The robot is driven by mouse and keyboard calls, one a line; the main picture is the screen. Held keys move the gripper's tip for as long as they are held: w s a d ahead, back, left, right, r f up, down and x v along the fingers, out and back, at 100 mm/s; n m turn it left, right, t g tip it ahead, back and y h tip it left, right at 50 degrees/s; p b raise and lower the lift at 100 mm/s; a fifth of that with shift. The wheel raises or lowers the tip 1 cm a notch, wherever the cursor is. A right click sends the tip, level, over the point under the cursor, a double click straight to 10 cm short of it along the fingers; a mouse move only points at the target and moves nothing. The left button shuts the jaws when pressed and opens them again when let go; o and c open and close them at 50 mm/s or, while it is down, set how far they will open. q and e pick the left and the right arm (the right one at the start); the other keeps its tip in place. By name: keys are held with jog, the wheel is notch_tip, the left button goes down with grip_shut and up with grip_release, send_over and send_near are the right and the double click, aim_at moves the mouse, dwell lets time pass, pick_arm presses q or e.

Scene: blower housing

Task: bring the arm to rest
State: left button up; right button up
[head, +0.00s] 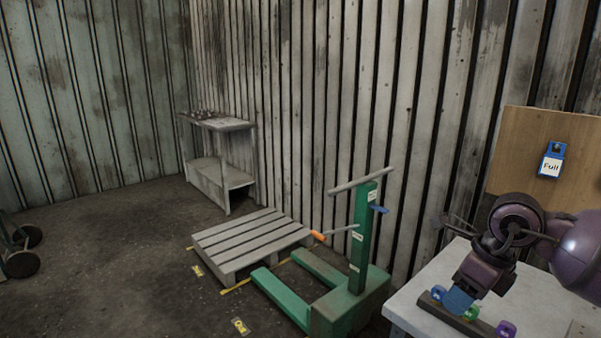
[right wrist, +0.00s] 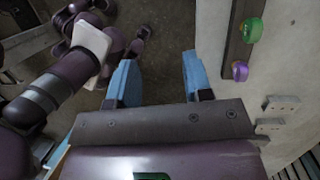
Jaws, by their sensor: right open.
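My right gripper (head: 459,300) is at the lower right of the head view, pointing down by the front edge of the white-topped table (head: 545,300). In the right wrist view its two blue fingers (right wrist: 157,75) stand apart, with nothing between them but the floor beyond. In the head view it partly covers a dark strip (head: 455,311) with blue, green and purple knobs. I cannot make out my left gripper in either view.
A wooden board (head: 520,150) with a blue "Full" tag (head: 551,160) stands behind the table. A green pallet truck (head: 360,240) and a grey pallet (head: 250,241) are left of it. A shelf rack (head: 222,172) stands at the wall. Floor at left is mostly clear.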

jog(key=w+a+r+m+t+y, duration=0.25)
jog(key=a+r+m+y, duration=0.25)
jog(key=a+r+y, duration=0.7)
jog(key=d+f+m+t+h, duration=0.3)
jog(key=f+m+t, duration=0.2)
jog(key=f+m, duration=0.4)
jog(key=s+d+f+m+t+h, duration=0.1)
jog(key=d+f+m+t+h, duration=0.25)
jog(key=f+m, duration=0.45)
jog(key=d+f+m+t+h, duration=0.2)
jog(key=f+m+t+h, duration=0.3)
jog(key=m, duration=0.7)
jog(key=s+d+f+m+g+h, duration=0.1)
jog(key=s+f+m+g+h, duration=0.1)
jog(key=s+f, duration=0.8)
jog(key=s+d+f+m+g+h, duration=0.1)
jog(key=s+d+f+m+g, duration=0.1)
jog(key=s+f+m, duration=0.5)
jog(key=s+f+g, duration=0.1)
jog(key=s+f, duration=0.3)
jog(key=s, duration=0.2)
jog(key=shift+s+f+g+h, duration=0.2)
jog(key=shift+s+g+h, duration=0.15)
jog(key=shift+s+g, duration=0.05)
